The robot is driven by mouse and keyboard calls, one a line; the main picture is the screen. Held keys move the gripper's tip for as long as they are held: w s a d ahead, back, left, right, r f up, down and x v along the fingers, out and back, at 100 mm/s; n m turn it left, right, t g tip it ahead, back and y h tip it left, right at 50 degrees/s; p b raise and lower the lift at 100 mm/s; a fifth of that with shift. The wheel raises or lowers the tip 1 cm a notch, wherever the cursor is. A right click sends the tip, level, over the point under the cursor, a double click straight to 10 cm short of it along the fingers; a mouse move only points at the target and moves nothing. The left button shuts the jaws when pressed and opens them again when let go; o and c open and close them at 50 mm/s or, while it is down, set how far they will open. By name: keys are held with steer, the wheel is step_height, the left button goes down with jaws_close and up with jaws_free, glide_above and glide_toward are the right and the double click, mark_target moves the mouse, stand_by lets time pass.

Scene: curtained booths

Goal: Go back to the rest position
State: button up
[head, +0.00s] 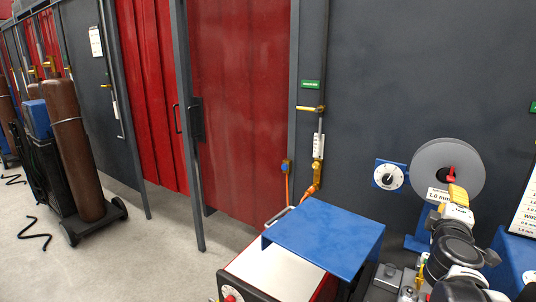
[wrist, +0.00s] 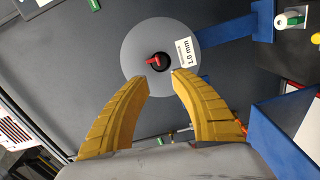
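My gripper (head: 455,190) has yellow fingers and is raised at the right of the head view, in front of a grey wire spool. In the wrist view my gripper (wrist: 160,82) is open, with its fingers apart and nothing between them. The grey spool (head: 428,160) has a red centre knob and a "1.0 mm" label. In the wrist view the spool (wrist: 133,50) lies beyond the fingertips. I cannot tell from these frames whether a fingertip touches it.
A blue-topped machine (head: 325,232) stands in front, left of my arm. A blue box (head: 515,262) is at the right edge. Red curtains (head: 240,110) and dark panels stand behind. Grey floor (head: 140,250) is clear between.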

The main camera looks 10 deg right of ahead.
steer(key=s+a+f+m+g+y, duration=0.2)
steer(key=s+a+f+y, duration=0.2)
steer(key=a, duration=0.6)
steer(key=s+a+f+m+g+y, duration=0.2)
steer(key=s+a+f, duration=0.4)
steer(key=a, duration=0.5)
steer(key=s+a+f+m+g+y, duration=0.2)
steer(key=s+a+f+m+y, duration=0.2)
steer(key=a, duration=0.6)
steer(key=shift+s+a+f+y+b, duration=0.3)
steer(key=shift+s+f+y, duration=0.25)
steer(key=shift+y, duration=0.25)
steer(key=shift+d, duration=0.15)
